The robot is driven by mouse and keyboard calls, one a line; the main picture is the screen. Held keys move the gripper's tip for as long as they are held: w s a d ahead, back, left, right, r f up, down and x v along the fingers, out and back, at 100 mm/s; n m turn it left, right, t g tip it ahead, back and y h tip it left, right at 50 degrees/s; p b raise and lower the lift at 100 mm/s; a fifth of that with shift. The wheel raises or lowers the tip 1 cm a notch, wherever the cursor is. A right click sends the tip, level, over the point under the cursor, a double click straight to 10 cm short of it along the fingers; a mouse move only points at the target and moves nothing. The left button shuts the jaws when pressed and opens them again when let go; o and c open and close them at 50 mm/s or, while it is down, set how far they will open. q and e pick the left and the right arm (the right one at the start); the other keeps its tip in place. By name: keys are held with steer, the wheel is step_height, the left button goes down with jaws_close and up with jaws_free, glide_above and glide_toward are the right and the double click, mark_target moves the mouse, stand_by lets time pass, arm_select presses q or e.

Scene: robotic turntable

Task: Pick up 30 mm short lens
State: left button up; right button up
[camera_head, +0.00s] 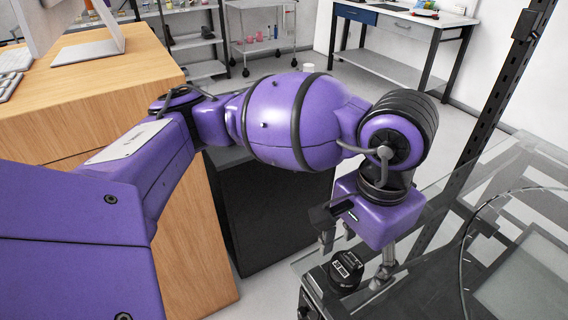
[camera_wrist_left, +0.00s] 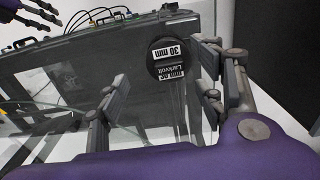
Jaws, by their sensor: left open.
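The 30 mm short lens is a black cylinder with a white label (camera_head: 346,270), standing at the near left corner of the glass-sided case. It also shows in the left wrist view (camera_wrist_left: 168,58), where its label reads "30 mm". My left gripper (camera_head: 357,253) points down over it, open, with one finger on each side. In the left wrist view the fingers (camera_wrist_left: 158,98) are spread and the lens lies between and beyond them, with gaps visible. What looks like part of my right gripper (camera_wrist_left: 42,14) shows at the top left of the left wrist view, cut off.
The clear glass panels (camera_head: 450,185) and a dark metal post (camera_head: 497,90) stand to the right of my left gripper. A wooden desk (camera_head: 110,95) is at left, with a black cabinet (camera_head: 270,215) beside it. Cables (camera_wrist_left: 100,17) lie at the back in the left wrist view.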

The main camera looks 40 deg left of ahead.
mark_target(347, 274)
arm_select(q)
steer(key=f, duration=0.4)
steer(key=a+f, duration=0.1)
steer(key=f, duration=0.1)
steer(key=shift+f+p, duration=0.35)
steer(key=shift+f, duration=0.45)
steer(key=shift+w+d+r, duration=0.1)
steer(key=c, duration=1.5)
